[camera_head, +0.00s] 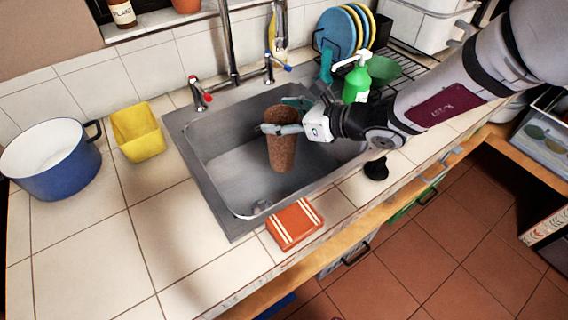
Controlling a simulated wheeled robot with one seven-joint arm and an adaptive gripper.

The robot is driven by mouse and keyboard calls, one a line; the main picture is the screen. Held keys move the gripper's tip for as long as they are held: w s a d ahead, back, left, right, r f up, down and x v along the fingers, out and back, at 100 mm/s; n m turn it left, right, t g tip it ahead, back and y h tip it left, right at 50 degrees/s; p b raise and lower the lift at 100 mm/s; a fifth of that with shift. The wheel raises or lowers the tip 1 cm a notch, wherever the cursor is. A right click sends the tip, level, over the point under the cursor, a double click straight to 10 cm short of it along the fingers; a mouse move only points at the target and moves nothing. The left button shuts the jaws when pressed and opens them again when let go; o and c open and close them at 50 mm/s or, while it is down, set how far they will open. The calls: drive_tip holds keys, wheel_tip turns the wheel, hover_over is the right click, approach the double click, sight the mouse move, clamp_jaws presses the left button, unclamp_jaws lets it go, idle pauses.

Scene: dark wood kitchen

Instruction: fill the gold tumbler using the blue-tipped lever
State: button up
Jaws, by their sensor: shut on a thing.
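The tumbler (282,152) looks brown and speckled rather than clearly gold. It is held roughly upright within the sink (215,165), to the right of the middle. My gripper (285,116) is shut on its upper part, coming from the right, with a finger on either side. I cannot tell whether the tumbler's base touches the sink floor. The blue-tipped lever (279,64) is on the right of the tap, behind the tumbler. The tap's upright pipe (230,45) rises behind the sink, and its outlet is out of view. No water stream shows.
A red-tipped lever (201,96) is left of the tap. A green soap bottle (357,80) and a plate rack (400,62) stand right of the sink. A yellow container (137,132) and blue pot (55,165) are left.

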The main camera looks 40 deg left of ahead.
sight(293, 144)
drive_tip(key=shift+f, duration=4.15)
drive_tip(key=o, duration=1.9)
drive_tip(key=shift+d+r, duration=0.2)
drive_tip(key=shift+d, duration=0.05)
drive_tip(key=v, duration=1.1)
drive_tip(key=shift+d+r, duration=0.15)
drive_tip(key=shift+d, duration=0.05)
